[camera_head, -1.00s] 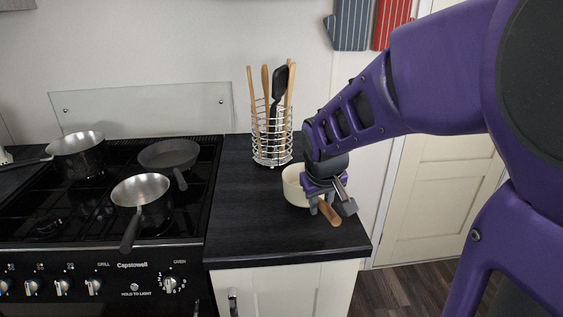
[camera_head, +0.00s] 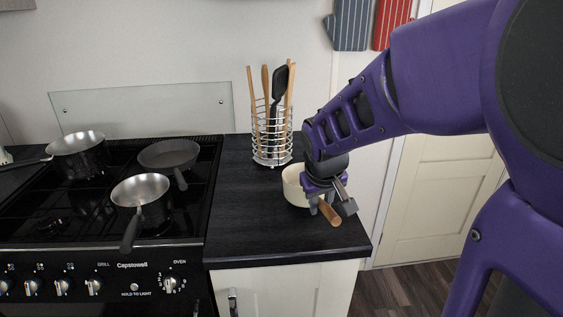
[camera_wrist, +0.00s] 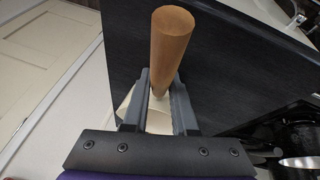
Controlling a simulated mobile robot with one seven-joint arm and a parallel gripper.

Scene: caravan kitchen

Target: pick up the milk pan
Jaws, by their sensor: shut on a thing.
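The milk pan (camera_head: 294,187) is cream with a wooden handle (camera_head: 329,213). It is at the right end of the dark worktop, partly hidden behind my gripper. My gripper (camera_head: 322,204) points down at the pan's handle side and is shut on the handle. In the wrist view the wooden handle (camera_wrist: 171,45) runs up from between the two fingers of my gripper (camera_wrist: 160,92). A little of the cream pan (camera_wrist: 158,118) shows between the fingers. I cannot tell whether the pan touches the worktop.
A wire utensil holder (camera_head: 271,135) stands just behind the pan. The black hob (camera_head: 100,215) at left carries a front steel pan (camera_head: 141,190), a dark frying pan (camera_head: 168,153) and a back steel pan (camera_head: 77,146). The worktop (camera_head: 245,225) left of the pan is clear.

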